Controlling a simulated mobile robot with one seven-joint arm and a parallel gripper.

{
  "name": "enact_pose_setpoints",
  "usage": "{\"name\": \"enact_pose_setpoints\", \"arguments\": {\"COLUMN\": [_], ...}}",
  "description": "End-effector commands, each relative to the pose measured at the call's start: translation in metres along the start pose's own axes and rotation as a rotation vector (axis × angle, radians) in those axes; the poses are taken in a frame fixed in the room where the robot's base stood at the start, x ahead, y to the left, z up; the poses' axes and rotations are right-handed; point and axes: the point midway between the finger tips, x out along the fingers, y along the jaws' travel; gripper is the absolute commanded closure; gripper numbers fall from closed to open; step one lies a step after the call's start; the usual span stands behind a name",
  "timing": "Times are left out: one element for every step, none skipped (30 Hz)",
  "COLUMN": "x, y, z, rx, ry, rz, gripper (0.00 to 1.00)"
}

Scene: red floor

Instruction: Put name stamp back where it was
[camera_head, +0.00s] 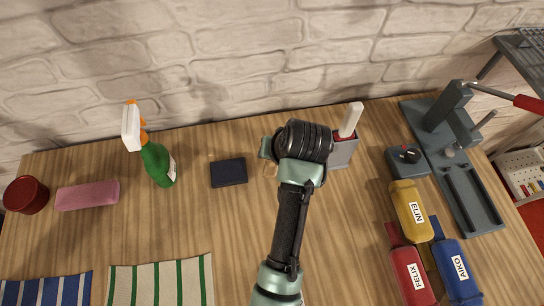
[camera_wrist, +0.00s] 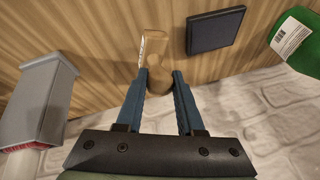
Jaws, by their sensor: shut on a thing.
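The name stamp (camera_wrist: 150,46) is a light wooden piece with a rounded handle, seen in the wrist view between my fingertips. My gripper (camera_wrist: 160,80) is shut on its handle. The stamp is close to the wooden table; I cannot tell whether it touches. In the head view a small part of the stamp (camera_head: 271,170) shows beside my gripper (camera_head: 266,152), and my arm hides the rest. A flat dark pad (camera_head: 228,173) lies just left of the stamp; it also shows in the wrist view (camera_wrist: 215,31).
A grey box (camera_head: 342,153) holding a white-handled item stands right of my gripper. A green spray bottle (camera_head: 157,164), pink block (camera_head: 88,195) and red bowl (camera_head: 26,195) are left. Labelled yellow (camera_head: 409,198), red (camera_head: 406,270) and blue (camera_head: 452,262) items lie right.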

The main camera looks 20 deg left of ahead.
Motion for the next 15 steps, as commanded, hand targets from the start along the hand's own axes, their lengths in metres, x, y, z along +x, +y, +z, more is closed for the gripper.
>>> {"name": "enact_pose_setpoints", "arguments": {"x": [0.008,0.011,0.015,0.018,0.019,0.021,0.021,0.021,0.021,0.021,0.02,0.02,0.021,0.021,0.022], "y": [0.002,0.003,0.004,0.005,0.005,0.006,0.006,0.006,0.006,0.006,0.006,0.006,0.006,0.006,0.006], "z": [0.004,0.005,0.007,0.008,0.009,0.009,0.009,0.009,0.009,0.009,0.009,0.009,0.009,0.009,0.009], "rx": [0.001,0.001,0.001,0.001,0.001,0.0,0.0,0.0,0.0,0.0,0.0,0.0,0.0,0.0,0.0], "ry": [-0.004,-0.003,-0.003,-0.003,-0.001,-0.001,0.0,0.0,0.0,0.0,0.0,0.0,0.0,0.0,0.0], "rz": [0.0,0.0,0.0,0.0,0.0,0.0,0.0,0.0,0.0,0.0,0.0,0.0,0.0,0.0,0.0], "gripper": [0.99,0.99,0.99,0.99,0.99,0.99,0.99,0.99,0.99,0.99,0.99,0.99,0.99,0.99,0.99]}}
